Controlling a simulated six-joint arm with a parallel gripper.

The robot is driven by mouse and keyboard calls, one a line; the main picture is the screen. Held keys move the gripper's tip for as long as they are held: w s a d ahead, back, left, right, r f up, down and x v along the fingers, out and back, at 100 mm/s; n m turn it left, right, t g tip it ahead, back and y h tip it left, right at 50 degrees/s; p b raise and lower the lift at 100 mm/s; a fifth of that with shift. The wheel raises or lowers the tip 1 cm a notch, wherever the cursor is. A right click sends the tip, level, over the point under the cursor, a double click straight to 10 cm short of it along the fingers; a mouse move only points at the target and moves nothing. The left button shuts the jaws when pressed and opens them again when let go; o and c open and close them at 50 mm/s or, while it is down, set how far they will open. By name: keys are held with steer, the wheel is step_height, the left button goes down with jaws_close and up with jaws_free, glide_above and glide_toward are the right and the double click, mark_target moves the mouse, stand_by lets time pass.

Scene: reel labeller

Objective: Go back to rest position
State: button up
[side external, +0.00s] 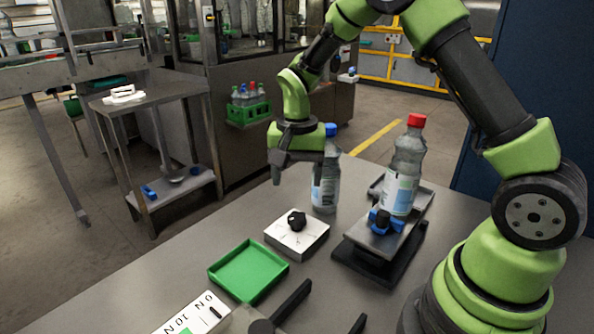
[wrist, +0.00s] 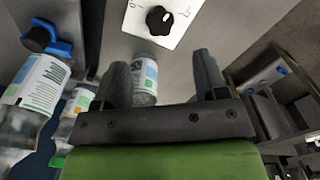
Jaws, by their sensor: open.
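My gripper (side external: 297,170) hangs from the green and black arm above the table, fingers pointing down and open. In the wrist view its two fingers (wrist: 162,80) stand apart with nothing held between them. A blue-capped bottle (side external: 326,186) stands upright on the table just behind the gripper, partly hidden by it. A red-capped bottle (side external: 405,165) stands on the dark scale-like platform (side external: 378,238) to the right. In the wrist view, labelled bottles show at the left (wrist: 38,85) and between the fingers (wrist: 147,78).
A white box with a black knob (side external: 297,236) sits in front of the gripper. A green tray (side external: 248,271) and a white labelled switch box (side external: 196,316) lie nearer the front. A green crate of bottles (side external: 248,108) is on the machine behind. A steel side table (side external: 150,95) stands at left.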

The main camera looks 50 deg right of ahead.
steer(key=shift+r, duration=0.4)
steer(key=s+a+r+n+t, duration=0.2)
steer(key=s+r, duration=0.2)
steer(key=r, duration=0.5)
steer(key=s+a+r+n+t+y, duration=0.1)
steer(key=s+a+r+n+t, duration=0.1)
steer(key=s, duration=0.5)
steer(key=s+a+r+n+t+y, duration=0.1)
steer(key=s+a+r+n+t, duration=0.1)
steer(key=s+r, duration=0.3)
steer(key=s+n+t, duration=0.1)
steer(key=s, duration=0.2)
steer(key=shift+r, duration=0.3)
steer(key=shift+s+a, duration=0.1)
